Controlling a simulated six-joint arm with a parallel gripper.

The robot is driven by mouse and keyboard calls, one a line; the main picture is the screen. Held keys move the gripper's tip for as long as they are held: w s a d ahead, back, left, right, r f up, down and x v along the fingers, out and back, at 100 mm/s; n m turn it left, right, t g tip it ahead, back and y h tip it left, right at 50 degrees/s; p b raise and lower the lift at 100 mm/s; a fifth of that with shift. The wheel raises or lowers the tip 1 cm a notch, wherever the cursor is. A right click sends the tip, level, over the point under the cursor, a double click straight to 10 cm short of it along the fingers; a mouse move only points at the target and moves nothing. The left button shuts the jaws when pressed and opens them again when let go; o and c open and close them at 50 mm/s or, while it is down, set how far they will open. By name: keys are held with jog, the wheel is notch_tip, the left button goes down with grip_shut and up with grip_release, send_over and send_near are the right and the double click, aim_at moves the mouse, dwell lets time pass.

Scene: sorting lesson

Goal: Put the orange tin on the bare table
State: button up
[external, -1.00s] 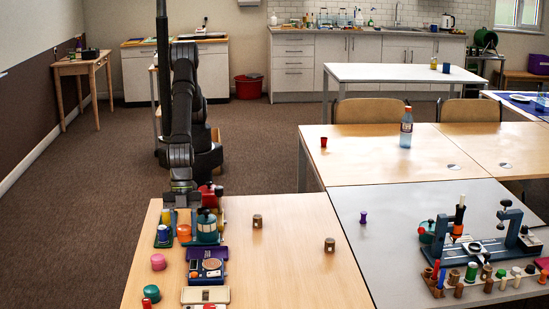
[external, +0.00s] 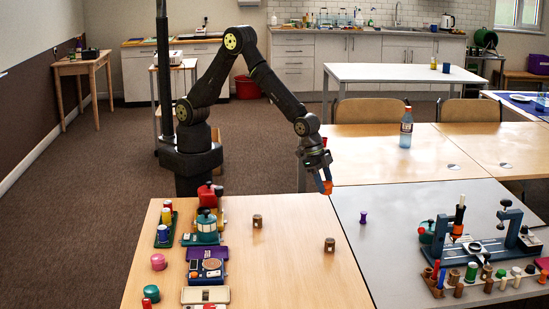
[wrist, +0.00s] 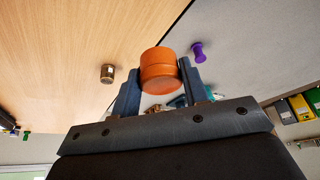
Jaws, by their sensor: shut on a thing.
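The orange tin (external: 327,187) is a short round tin, held between the fingers of my gripper (external: 323,177) in the external view. It hangs in the air near the far right corner of the wooden table (external: 290,265), by the seam with the grey table. In the wrist view the tin (wrist: 158,66) sits between the two dark blue fingertips of my gripper (wrist: 160,75), its side and one round end showing. My gripper is shut on it.
Two small brown tins (external: 257,221) (external: 329,245) stand apart on the wooden table, with bare wood around them. A purple piece (external: 363,217) stands on the grey table (external: 400,200).

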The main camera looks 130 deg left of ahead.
jog(key=s+a+n+y, duration=0.1)
jog(key=s+a+n, duration=0.15)
jog(key=a, duration=0.85)
jog(key=s+a+n+y, duration=0.15)
jog(key=s+a, duration=0.25)
jog(key=a, duration=0.6)
jog(key=s+a+n+g, duration=0.1)
jog(key=s+a+n, duration=0.4)
jog(key=s+a, duration=1.15)
jog(key=shift+y, duration=0.25)
jog(key=a+f, duration=0.2)
jog(key=a, duration=0.2)
jog(key=s+a+f, duration=0.1)
jog(key=a+f, duration=0.1)
jog(key=a, duration=0.2)
jog(key=s+a+f, duration=0.1)
jog(key=a+f, duration=0.1)
jog(key=a, duration=0.1)
jog(key=shift+a+f, duration=0.25)
jog(key=shift+a, duration=0.15)
jog(key=shift+s+a+f, duration=0.15)
jog(key=shift+a+f, duration=0.2)
jog(key=shift+a, duration=0.05)
jog(key=shift+f, duration=1.9)
jog(key=shift+f, duration=0.15)
jog(key=o, duration=1)
